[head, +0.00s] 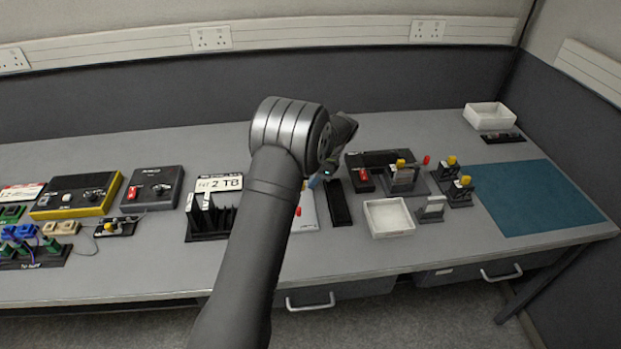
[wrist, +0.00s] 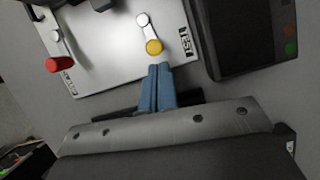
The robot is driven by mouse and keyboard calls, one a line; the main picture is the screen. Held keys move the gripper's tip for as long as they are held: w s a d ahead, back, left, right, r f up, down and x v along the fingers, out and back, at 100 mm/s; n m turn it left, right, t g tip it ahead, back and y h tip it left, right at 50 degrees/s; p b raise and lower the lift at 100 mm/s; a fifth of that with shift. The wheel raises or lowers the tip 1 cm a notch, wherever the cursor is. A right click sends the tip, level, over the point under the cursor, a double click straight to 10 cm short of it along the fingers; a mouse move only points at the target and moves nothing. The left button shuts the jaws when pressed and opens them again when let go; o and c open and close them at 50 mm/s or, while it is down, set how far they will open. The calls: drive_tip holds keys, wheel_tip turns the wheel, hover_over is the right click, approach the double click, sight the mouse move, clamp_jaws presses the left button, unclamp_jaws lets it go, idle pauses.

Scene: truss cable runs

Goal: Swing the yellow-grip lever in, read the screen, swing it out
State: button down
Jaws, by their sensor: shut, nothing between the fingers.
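The yellow-grip lever (wrist: 153,47) sits on a pale plate (wrist: 112,42), its short arm running from a round pivot to the yellow knob, near a label reading TEST. My gripper (wrist: 158,68) has its blue fingertips pressed together, right at the yellow knob. I cannot tell whether they touch it. In the head view the plate (head: 304,218) is partly hidden by my arm, and the blue fingertips (head: 312,183) show small beside it. A dark device (wrist: 242,38) lies right of the plate; its visible face is dark, with no readable text. It also shows in the head view (head: 338,203).
A red-grip lever (wrist: 58,64) is on the same plate, at its left. A black slotted rack (head: 208,218) stands to the left, and a white tray (head: 388,217) to the right. Yellow-topped fixtures (head: 460,190) stand further right. The teal mat (head: 535,197) is clear.

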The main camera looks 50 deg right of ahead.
drive_tip(key=shift+s+d, duration=0.4)
drive_tip(key=shift+s, duration=0.2)
drive_tip(key=shift+s+d, duration=0.4)
drive_tip(key=shift+s, duration=0.2)
drive_tip(key=v, duration=1)
drive_tip(key=shift+s+a, duration=0.25)
drive_tip(key=shift+a, duration=0.15)
drive_tip(key=shift+r, duration=0.1)
